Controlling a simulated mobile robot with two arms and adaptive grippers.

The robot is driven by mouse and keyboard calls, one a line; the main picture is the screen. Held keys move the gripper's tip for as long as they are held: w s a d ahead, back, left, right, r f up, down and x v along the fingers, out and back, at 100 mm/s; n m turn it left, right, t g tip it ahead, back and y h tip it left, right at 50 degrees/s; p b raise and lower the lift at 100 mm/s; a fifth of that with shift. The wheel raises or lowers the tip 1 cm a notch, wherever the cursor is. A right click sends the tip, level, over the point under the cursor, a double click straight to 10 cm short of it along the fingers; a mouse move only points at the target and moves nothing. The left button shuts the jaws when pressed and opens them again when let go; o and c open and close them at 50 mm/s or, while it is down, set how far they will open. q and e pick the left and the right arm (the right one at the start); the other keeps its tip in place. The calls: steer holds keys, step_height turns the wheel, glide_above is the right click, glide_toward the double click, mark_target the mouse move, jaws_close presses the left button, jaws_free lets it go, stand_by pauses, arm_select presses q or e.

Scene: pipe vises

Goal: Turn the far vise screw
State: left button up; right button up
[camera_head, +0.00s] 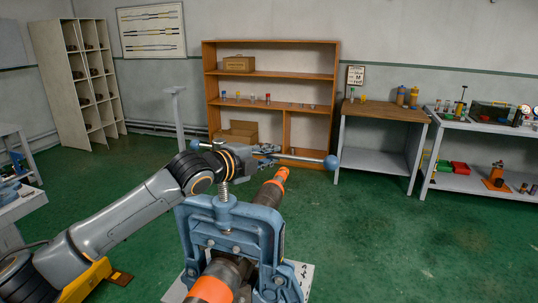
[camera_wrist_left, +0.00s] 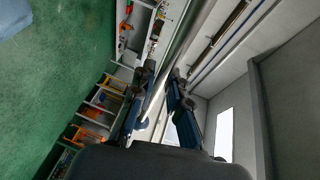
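A blue vise (camera_head: 232,228) stands upright near the bottom middle of the head view, with a pipe (camera_head: 212,290) with orange bands running through it. Its spring-wrapped screw (camera_head: 223,190) rises from the yoke. A thin metal handle bar (camera_head: 306,158) with blue ball ends crosses above. My left gripper (camera_head: 266,150) reaches in from the left above the vise. In the left wrist view the fingers (camera_wrist_left: 162,82) lie close on both sides of the bar (camera_wrist_left: 190,38). My forearm partly hides the joint of screw and bar. No second vise shows clearly. My right gripper is not in view.
A wooden shelf (camera_head: 271,75) stands at the back. A workbench (camera_head: 385,111) and a cluttered metal table (camera_head: 476,126) are at the right. Another bench (camera_head: 22,207) is at the left edge. Green floor (camera_head: 400,245) is clear to the right of the vise.

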arm_select(q)
jaws_close()
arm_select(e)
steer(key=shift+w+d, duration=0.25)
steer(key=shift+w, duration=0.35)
arm_select(q)
steer(key=shift+s+a, duration=0.1)
